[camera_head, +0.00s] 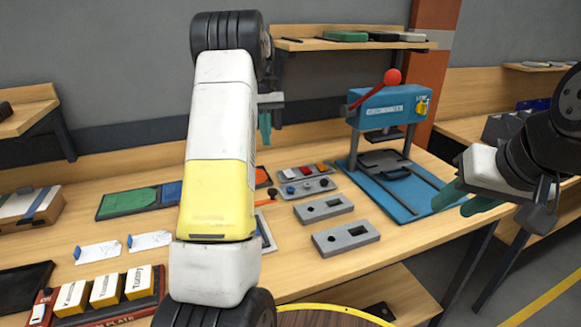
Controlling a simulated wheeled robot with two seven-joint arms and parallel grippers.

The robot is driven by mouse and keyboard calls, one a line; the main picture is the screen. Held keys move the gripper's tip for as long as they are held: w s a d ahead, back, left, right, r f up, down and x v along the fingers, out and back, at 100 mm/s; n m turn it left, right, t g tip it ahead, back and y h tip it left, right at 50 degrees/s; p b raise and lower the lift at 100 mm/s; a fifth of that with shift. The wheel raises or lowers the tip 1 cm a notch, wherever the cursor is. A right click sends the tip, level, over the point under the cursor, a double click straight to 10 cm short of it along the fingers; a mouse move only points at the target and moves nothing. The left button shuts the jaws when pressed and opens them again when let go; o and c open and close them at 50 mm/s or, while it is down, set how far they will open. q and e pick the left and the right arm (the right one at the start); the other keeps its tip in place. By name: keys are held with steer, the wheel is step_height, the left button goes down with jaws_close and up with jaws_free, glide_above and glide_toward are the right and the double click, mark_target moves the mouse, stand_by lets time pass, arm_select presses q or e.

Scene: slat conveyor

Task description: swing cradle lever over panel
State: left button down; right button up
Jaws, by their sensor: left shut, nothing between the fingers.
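A blue press-like machine (388,105) stands on the bench at centre right, with a red-knobbed lever (391,77) at its top. On its blue base (408,206) is a dark frame with a handle (385,160), which may be the cradle; I cannot tell which part is the panel. My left gripper (265,124) is shut and empty, partly hidden behind my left arm, above the back of the bench and left of the machine. My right gripper (468,200) has teal fingers apart, beside the right edge of the blue base, touching nothing that I can see.
A tray of labelled yellow-white boxes (104,290) is at front left. A shelf (350,44) hangs above the bench. My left arm hides the bench's middle.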

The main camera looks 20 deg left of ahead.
stand_by(0.3)
arm_select(q)
steer(key=s+d+f, duration=0.3)
steer(key=s+f, duration=0.2)
steer(key=f, duration=0.5)
steer(key=shift+s+f, duration=0.2)
steer(key=shift+s, duration=0.1)
